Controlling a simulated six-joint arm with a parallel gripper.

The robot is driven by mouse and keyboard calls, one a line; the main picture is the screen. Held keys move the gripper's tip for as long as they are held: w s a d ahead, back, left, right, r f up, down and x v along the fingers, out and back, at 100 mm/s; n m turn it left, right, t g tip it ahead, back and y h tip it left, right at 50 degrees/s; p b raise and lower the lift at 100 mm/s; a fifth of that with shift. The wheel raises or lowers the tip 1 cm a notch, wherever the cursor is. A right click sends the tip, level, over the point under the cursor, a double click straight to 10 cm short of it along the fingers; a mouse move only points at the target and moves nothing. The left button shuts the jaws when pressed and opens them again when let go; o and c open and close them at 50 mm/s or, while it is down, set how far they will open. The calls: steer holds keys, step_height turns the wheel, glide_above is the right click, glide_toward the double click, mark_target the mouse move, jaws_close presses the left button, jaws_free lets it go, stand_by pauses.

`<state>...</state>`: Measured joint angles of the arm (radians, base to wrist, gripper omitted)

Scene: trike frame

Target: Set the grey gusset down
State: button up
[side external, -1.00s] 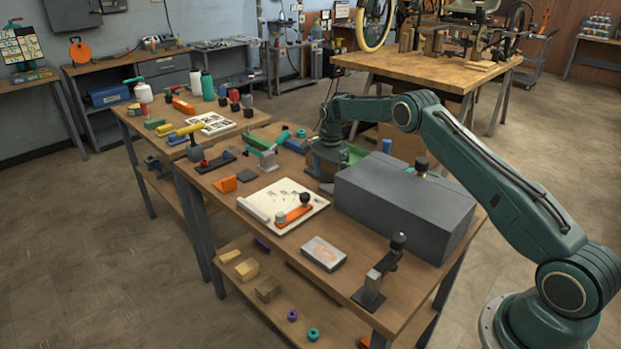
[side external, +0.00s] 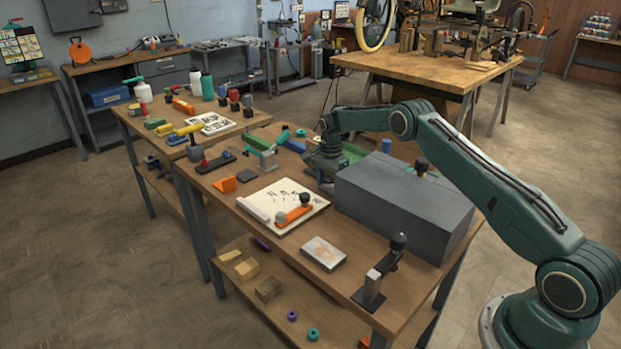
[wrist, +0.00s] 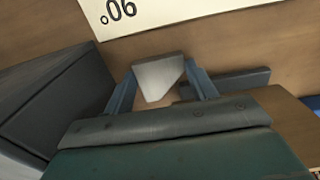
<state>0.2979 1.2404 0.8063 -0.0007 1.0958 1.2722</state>
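The grey gusset (wrist: 158,80) is a light grey plate with cut corners. In the wrist view it sits between the two blue fingers of my gripper (wrist: 160,84), which touch its sides. In the side view my gripper (side external: 324,172) is low over the bench, left of the big dark grey block. The gusset cannot be made out there. I cannot tell whether it touches the bench top.
The big grey block (side external: 405,205) stands close beside my gripper and shows at left in the wrist view (wrist: 55,105). A white marked sheet (side external: 315,202) lies in front, holding an orange clamp (side external: 293,215). A dark flat bar (wrist: 240,82) lies right of the gusset.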

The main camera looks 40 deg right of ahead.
mark_target(328, 188)
steer(key=c, duration=0.8)
steer(key=shift+o, duration=0.2)
steer(key=shift+r, duration=0.15)
step_height(328, 188, up, 20)
steer(key=shift+a, duration=0.1)
stand_by(0.6)
